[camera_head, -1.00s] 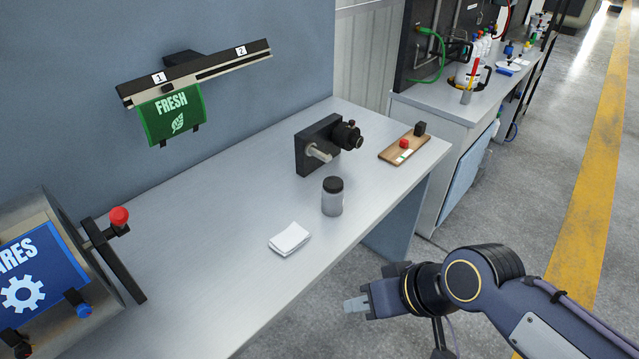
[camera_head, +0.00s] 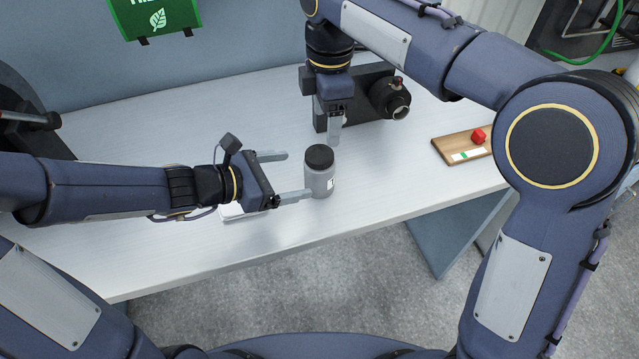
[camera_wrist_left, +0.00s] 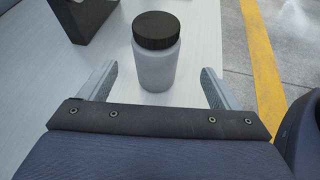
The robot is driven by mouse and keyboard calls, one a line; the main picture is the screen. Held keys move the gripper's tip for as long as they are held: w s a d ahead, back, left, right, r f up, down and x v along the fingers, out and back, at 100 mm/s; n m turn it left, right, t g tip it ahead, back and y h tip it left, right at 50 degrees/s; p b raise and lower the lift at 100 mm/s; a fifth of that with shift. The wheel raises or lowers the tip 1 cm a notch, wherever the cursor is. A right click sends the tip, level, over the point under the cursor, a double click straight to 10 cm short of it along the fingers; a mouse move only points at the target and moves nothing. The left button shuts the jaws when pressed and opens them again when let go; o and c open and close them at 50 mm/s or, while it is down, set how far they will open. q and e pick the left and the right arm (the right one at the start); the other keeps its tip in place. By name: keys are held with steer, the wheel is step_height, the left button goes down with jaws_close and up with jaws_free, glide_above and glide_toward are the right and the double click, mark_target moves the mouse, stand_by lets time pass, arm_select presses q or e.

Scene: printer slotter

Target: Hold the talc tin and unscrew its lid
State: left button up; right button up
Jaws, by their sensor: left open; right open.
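The talc tin (camera_head: 319,181) is a grey cylinder with a black lid (camera_head: 319,157), standing upright on the white table. My left gripper (camera_head: 298,175) is open and level, its fingers pointing at the tin from the left. In the left wrist view the tin (camera_wrist_left: 156,68) stands just ahead of the fingers (camera_wrist_left: 156,85), centred between them, with clear room on both sides. My right gripper (camera_head: 333,130) points down from above, just behind and above the lid. Its fingers overlap each other in view.
A black block with a knob (camera_head: 390,98) stands behind the tin, partly hidden by my right arm. A wooden board (camera_head: 462,148) with a red button lies to the right. A white pad (camera_head: 232,212) lies under my left gripper. The table's front edge is near the tin.

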mark_target(319, 171)
arm_select(q)
steer(key=shift+w+d+f+n, duration=0.4)
steer(key=shift+w+f+n, duration=0.1)
steer(key=shift+f+n, duration=0.1)
arm_select(e)
steer(key=shift+w+a+f+n, duration=0.1)
steer(key=shift+a+f+n, duration=0.1)
steer(key=shift+a, duration=0.15)
steer(key=shift+a+f+n, duration=0.1)
steer(key=shift+a+n, duration=0.1)
steer(key=shift+a, duration=0.1)
arm_select(q)
steer(key=x, duration=0.7)
